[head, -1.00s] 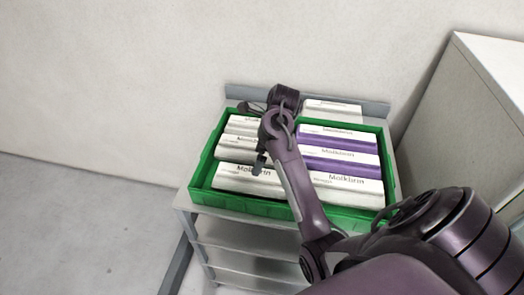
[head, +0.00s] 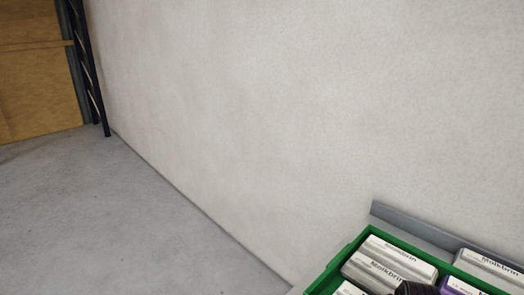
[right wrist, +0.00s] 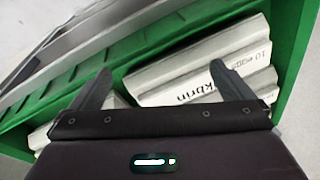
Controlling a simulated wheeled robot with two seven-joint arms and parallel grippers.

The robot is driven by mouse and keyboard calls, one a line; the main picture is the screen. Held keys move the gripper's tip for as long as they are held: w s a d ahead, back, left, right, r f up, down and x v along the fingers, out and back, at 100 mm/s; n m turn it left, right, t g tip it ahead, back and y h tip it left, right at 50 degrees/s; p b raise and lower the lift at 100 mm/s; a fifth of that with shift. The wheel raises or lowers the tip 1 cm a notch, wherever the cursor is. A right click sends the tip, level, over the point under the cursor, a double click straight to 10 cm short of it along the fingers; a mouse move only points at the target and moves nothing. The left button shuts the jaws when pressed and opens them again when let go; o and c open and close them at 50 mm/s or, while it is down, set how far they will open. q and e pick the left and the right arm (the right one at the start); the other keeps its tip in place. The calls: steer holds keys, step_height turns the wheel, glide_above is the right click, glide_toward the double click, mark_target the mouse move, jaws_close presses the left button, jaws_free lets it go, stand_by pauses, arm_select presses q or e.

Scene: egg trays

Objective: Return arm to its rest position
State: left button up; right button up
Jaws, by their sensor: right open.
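In the right wrist view my right gripper (right wrist: 160,88) is open, its two grey fingers apart with nothing held between them. White egg cartons (right wrist: 205,75) with dark lettering lie beyond and below the fingers, inside a green crate (right wrist: 278,30). How far the fingertips are from the cartons I cannot tell. In the head view only a small dark part of my arm shows at the bottom edge, over the cartons; the fingers are not visible there. My left gripper is in neither view.
In the head view the green crate (head: 352,250) with grey-white cartons (head: 402,256) and a purple one is cut off at the lower right. A grey shelf edge (head: 415,226) runs behind it. A pale wall fills the middle. Grey floor (head: 110,220) is clear at left.

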steer(key=s+a+r+n+t+y, duration=0.1)
steer(key=s+a+n, duration=1)
steer(key=n, duration=0.5)
step_height(320, 180, down, 39)
steer(key=s+g+b, duration=0.1)
steer(key=s+b, duration=0.1)
steer(key=b, duration=0.5)
steer(key=s+d+f+b, duration=0.1)
steer(key=s+f+b, duration=0.1)
steer(key=s+f, duration=0.7)
steer(key=s+d+f+g+b, duration=0.1)
steer(key=s+d+f+b, duration=0.1)
steer(key=s+f, duration=0.7)
step_height(320, 180, down, 3)
steer(key=shift+s+d+f+b, duration=0.1)
steer(key=shift+s+d+b, duration=0.2)
steer(key=shift+s+b, duration=0.15)
